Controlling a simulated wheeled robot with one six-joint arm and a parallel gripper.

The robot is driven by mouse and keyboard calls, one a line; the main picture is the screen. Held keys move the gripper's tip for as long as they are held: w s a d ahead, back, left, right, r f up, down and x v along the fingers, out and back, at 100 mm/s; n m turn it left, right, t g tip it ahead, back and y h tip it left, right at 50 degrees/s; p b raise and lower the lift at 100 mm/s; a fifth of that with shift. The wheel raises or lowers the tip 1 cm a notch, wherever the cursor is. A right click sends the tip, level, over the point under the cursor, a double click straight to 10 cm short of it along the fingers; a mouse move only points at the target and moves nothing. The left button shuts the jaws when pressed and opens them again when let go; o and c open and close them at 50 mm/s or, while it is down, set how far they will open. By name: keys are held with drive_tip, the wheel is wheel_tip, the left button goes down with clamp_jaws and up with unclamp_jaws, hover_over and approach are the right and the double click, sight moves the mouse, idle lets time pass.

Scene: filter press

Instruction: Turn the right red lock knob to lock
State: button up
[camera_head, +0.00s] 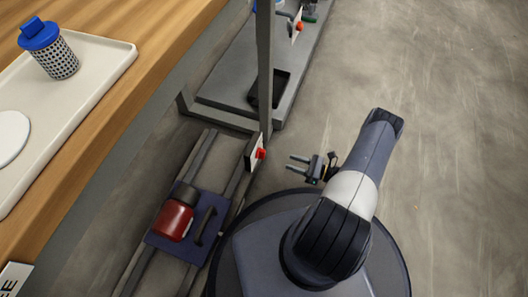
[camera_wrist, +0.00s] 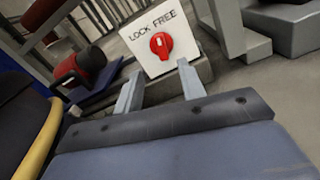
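A red lock knob (camera_head: 261,153) sits on a white plate on the side of the grey frame in the head view. In the wrist view the same red knob (camera_wrist: 161,45) faces me, under the words LOCK and FREE on its white plate (camera_wrist: 188,43). A short white mark on it points upward, roughly between the two words. A second red knob (camera_head: 299,26) shows farther back. My gripper (camera_head: 297,163) is open and empty, a short way right of the nearer knob. In the wrist view its fingers (camera_wrist: 160,87) are spread below the knob, apart from it.
A red container (camera_head: 171,220) lies on a dark blue carriage on rails at the lower left. A wooden table (camera_head: 139,79) with a white tray (camera_head: 100,52) and a blue-capped cup (camera_head: 52,50) stands at left. A grey post (camera_head: 264,70) rises beside the nearer knob. Floor at right is clear.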

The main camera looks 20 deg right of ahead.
sight(261, 154)
drive_tip(key=b+x, duration=0.2)
drive_tip(key=x, duration=0.8)
drive_tip(key=shift+w+a, duration=0.2)
drive_tip(key=shift+a, duration=0.1)
drive_tip(key=shift+c, duration=0.4)
clamp_jaws()
